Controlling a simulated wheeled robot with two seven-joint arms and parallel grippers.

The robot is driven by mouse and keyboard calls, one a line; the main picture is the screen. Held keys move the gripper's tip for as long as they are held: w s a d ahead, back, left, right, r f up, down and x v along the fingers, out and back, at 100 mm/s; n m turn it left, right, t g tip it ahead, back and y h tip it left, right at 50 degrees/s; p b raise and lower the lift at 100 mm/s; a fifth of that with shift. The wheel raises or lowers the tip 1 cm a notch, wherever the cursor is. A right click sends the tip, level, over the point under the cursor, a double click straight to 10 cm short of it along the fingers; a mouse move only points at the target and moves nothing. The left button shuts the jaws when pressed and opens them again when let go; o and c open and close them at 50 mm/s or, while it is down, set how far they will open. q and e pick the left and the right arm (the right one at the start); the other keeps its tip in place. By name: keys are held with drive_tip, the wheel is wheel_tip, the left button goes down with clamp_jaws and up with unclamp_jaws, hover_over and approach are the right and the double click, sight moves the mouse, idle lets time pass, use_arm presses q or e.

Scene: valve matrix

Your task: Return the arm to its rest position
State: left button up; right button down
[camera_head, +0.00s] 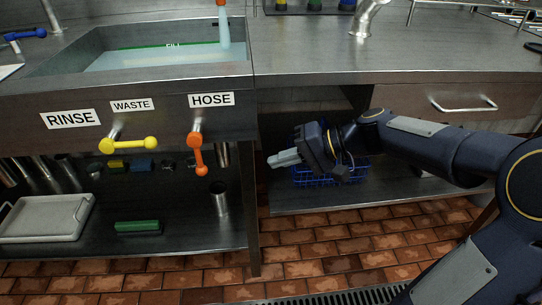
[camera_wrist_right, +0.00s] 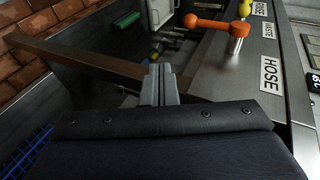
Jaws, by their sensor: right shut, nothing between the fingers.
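My right arm (camera_head: 430,145) comes in from the right in the head view and reaches left below the counter. Its gripper (camera_head: 272,161) is shut and empty, in front of the open space under the counter. The closed fingers also show in the right wrist view (camera_wrist_right: 159,72). The orange HOSE valve handle (camera_head: 198,153) hangs down to the left of the gripper, apart from it. In the right wrist view the orange handle (camera_wrist_right: 205,25) is above and right of the fingertips. My left gripper is not in view.
A yellow WASTE handle (camera_head: 128,145) sits left of the orange one. A blue wire basket (camera_head: 315,180) stands on the lower shelf behind my right gripper. A table leg (camera_head: 249,215) is close to its left. A drawer handle (camera_head: 465,104) sticks out above my forearm.

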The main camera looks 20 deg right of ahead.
idle(0.4)
drive_tip(key=s+f+n+h, duration=0.1)
drive_tip(key=s+f+h, duration=0.25)
drive_tip(key=s, duration=0.65)
drive_tip(key=s+f+n+h, duration=0.2)
drive_tip(key=s+f+h, duration=0.15)
drive_tip(key=s, duration=0.65)
wheel_tip(320, 180, up, 33)
drive_tip(key=p, duration=3.4)
drive_tip(key=shift+s+a+r+g, duration=0.15)
drive_tip(key=shift+a+r+g, duration=0.05)
drive_tip(key=shift+a+g, duration=0.1)
